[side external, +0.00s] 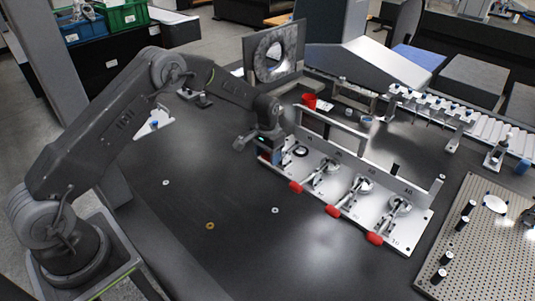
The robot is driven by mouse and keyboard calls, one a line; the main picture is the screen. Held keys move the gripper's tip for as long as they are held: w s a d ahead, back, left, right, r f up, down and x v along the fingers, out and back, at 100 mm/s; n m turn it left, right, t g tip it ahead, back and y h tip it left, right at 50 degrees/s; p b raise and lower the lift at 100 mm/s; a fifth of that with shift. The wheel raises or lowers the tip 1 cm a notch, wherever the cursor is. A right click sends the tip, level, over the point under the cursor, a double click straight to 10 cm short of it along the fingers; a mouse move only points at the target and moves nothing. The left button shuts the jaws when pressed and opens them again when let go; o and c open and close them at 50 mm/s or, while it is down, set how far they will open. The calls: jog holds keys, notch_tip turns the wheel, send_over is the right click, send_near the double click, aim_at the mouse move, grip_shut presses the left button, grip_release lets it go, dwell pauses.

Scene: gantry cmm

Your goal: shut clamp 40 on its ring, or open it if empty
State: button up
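A pale clamp plate (345,205) stands on the dark table, with a row of toggle clamps with red handles. Three clamps show clearly: one left of centre (325,172), a middle one (360,188) and a right one (398,208); their red handles point toward the front edge. The number marks are too small to read surely, so I cannot tell which is clamp 40. My gripper (270,155) is at that end, beside the ring. It hides part of the station there, and its fingers are unclear.
Loose washers lie on the table: a brass one (210,226) and a pale one (275,210). A rail with posts runs behind the plate. A perforated board (470,245) with black pegs stands right. The table left of the plate is mostly clear.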

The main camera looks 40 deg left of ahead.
jog(key=c, duration=1)
jog(key=shift+w+r+g, duration=0.85)
jog(key=shift+w+g, duration=0.15)
jog(key=shift+g, duration=0.5)
jog(key=shift+c, duration=0.2)
jog(key=o, duration=1.3)
jog(key=shift+v, duration=3.8)
